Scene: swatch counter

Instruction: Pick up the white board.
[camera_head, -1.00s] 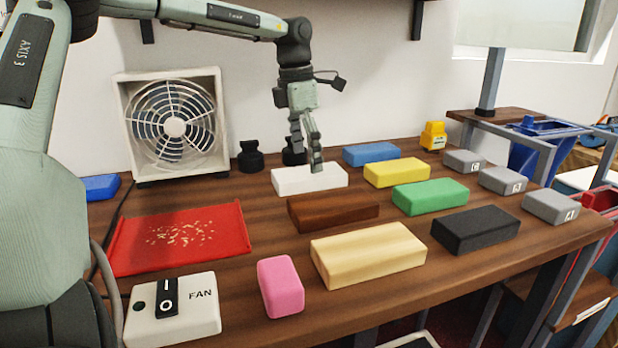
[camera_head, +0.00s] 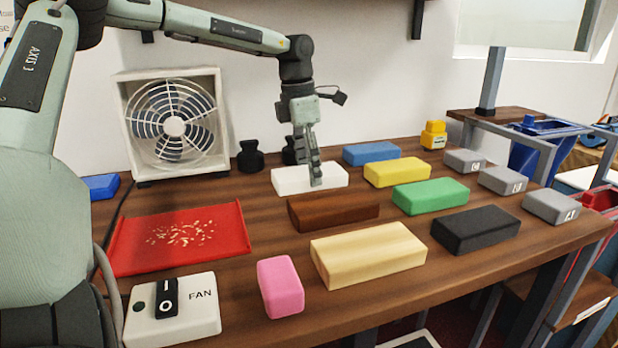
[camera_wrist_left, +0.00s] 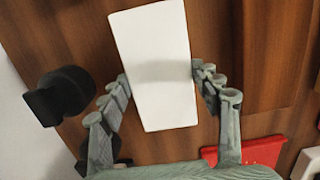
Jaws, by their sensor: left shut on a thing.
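The white board (camera_head: 292,180) is a flat white block at the back middle of the wooden counter in the head view. In the left wrist view the white board (camera_wrist_left: 152,62) lies between the two fingers, which touch its long sides. My left gripper (camera_head: 315,180) is shut on it from above, and its fingers also show in the left wrist view (camera_wrist_left: 162,82). The board appears to rest on the counter. The finger on the far side is partly hidden in the head view. My right gripper is not in view.
A brown block (camera_head: 333,211) lies just in front, a blue block (camera_head: 371,153) and yellow block (camera_head: 397,172) to the right. Black weights (camera_head: 250,156) stand behind left. A fan (camera_head: 174,125) and red tray (camera_head: 180,240) are left. A pink block (camera_head: 280,287) is at the front.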

